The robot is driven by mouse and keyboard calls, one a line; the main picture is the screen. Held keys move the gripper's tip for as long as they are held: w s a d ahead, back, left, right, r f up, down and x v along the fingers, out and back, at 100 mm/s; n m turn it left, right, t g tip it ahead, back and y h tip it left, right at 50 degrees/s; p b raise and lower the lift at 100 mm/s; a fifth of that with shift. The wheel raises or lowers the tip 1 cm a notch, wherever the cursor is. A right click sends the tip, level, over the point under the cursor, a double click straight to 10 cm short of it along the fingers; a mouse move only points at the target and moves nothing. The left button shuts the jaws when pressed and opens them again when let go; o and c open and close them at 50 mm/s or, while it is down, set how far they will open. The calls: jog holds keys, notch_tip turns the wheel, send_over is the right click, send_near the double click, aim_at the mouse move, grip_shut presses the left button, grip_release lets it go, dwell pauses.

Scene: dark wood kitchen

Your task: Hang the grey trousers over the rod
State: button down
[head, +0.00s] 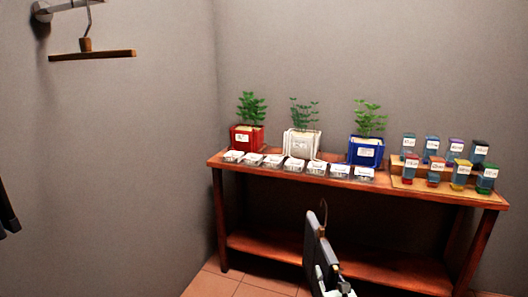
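A brown wooden rod (93,55) hangs level at the upper left, below a metal wall bracket (66,6), joined to it by a thin hook and a small wooden block. Nothing is draped over the rod. A dark piece (7,212) is cut off by the left edge; I cannot tell whether it is the grey trousers.
A wooden table (226,164) with a lower shelf stands along the back wall. It holds red (247,138), white (301,143) and blue (366,151) plant pots, several small clear boxes and several coloured jars on a stepped stand (433,187). The left wall is clear below the rod.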

jog(key=s+a+f+h, duration=0.1)
jog(key=s+a+f, duration=0.2)
jog(key=a+f, duration=0.6)
jog(key=s+a+f+m, duration=0.1)
jog(key=s+a+f, duration=0.3)
jog(key=a+f, duration=0.5)
notch_tip(320, 180, down, 7)
jog(key=shift+a+f+h, duration=0.1)
jog(key=shift+a+h, duration=0.15)
jog(key=shift+h, duration=0.15)
jog(key=shift+d, duration=0.2)
